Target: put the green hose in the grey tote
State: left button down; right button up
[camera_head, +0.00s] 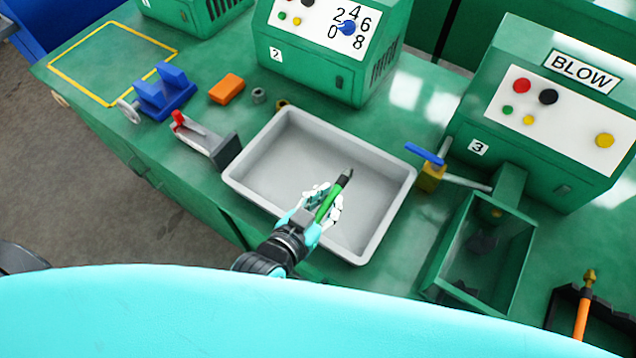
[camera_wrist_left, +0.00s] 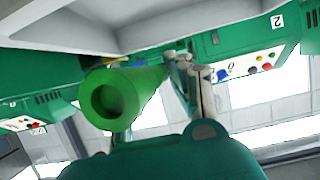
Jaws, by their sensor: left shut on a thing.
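The green hose (camera_head: 328,203) has a dark tip and is held in my left gripper (camera_head: 322,198), which is shut on it. In the head view, the hose and gripper appear over the front part of the grey tote (camera_head: 243,186). I cannot tell how high above the tote floor they are. In the left wrist view, the hose's open round end (camera_wrist_left: 115,98) shows close up beside the gripper fingers (camera_wrist_left: 195,85), with the tote wall (camera_wrist_left: 180,20) behind. The tote looks otherwise empty. My right gripper is not in view.
An orange block (camera_head: 227,88), a blue block fixture (camera_head: 165,92) and a grey vise with a red part (camera_head: 207,142) stand left of the tote. A blue-handled yellow valve (camera_head: 431,177) and a green open bin (camera_head: 480,250) stand right. Green machines line the back.

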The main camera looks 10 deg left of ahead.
pick_arm(q)
jog(key=w+a+f+p, duration=0.1)
jog(key=w+a, duration=0.2)
jog(key=w+a+f+p, duration=0.1)
jog(key=w+a+f, duration=0.1)
jog(key=w+a, duration=0.1)
jog(key=w+a+f+p, duration=0.1)
jog(key=w+a+p, duration=0.1)
jog(key=w+a, duration=0.1)
jog(key=shift+w+a+f, duration=0.25)
jog(key=shift+a, duration=0.3)
jog(key=shift+f, duration=0.1)
jog(key=shift+f, duration=0.1)
jog(key=shift+f, duration=0.25)
jog(key=c, duration=1.2)
grip_release()
jog(key=shift+r, duration=0.1)
